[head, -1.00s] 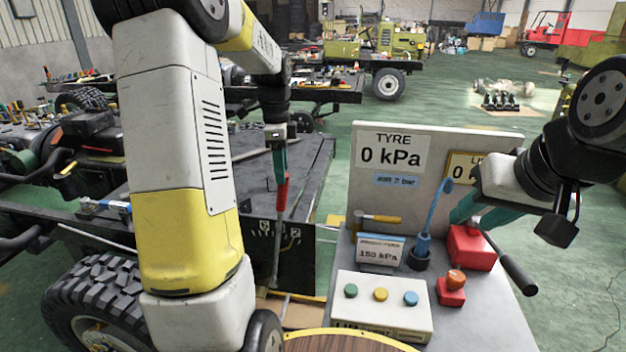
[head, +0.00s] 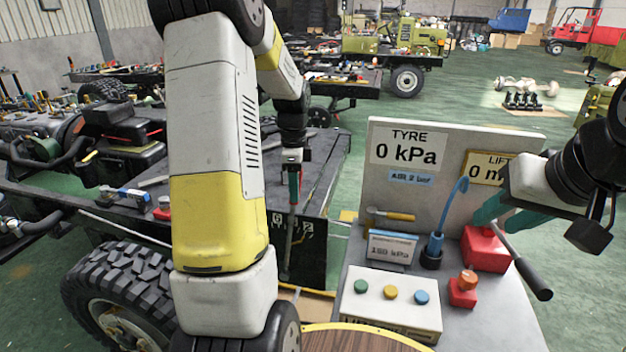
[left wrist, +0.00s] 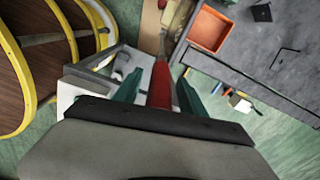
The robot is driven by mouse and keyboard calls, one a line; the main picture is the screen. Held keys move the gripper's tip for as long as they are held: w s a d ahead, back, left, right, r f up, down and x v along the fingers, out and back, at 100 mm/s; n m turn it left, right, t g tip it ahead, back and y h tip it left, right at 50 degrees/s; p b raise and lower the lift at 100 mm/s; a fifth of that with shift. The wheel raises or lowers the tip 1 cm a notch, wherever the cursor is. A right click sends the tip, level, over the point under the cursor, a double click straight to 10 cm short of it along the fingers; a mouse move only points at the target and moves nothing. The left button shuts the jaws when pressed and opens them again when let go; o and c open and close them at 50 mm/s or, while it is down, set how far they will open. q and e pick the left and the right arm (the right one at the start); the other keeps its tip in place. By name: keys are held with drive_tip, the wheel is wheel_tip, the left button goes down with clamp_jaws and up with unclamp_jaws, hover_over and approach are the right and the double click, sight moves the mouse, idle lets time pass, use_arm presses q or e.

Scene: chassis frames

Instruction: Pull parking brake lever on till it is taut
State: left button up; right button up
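The parking brake lever is a grey shaft (head: 289,240) standing nearly upright beside a black plate marked with numbers (head: 308,226). Its red grip (left wrist: 161,84) shows in the left wrist view between the two teal fingers of my left gripper (left wrist: 161,77). The fingers stand apart on both sides of the grip, with visible gaps. In the head view my left gripper (head: 294,188) is at the lever's top and mostly hides the grip. My right gripper (head: 506,217) has its teal fingers spread, close to a red box (head: 485,249) on the panel stand.
The grey stand (head: 490,325) carries a button box (head: 388,304), a red button block (head: 463,291), a blue-hosed tool (head: 436,243) and a black-handled lever (head: 533,279). A large tyre (head: 115,290) and dark chassis bed (head: 150,205) lie left.

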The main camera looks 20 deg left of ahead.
use_arm(q)
clamp_jaws()
drive_tip(key=shift+a, duration=0.1)
idle(1.2)
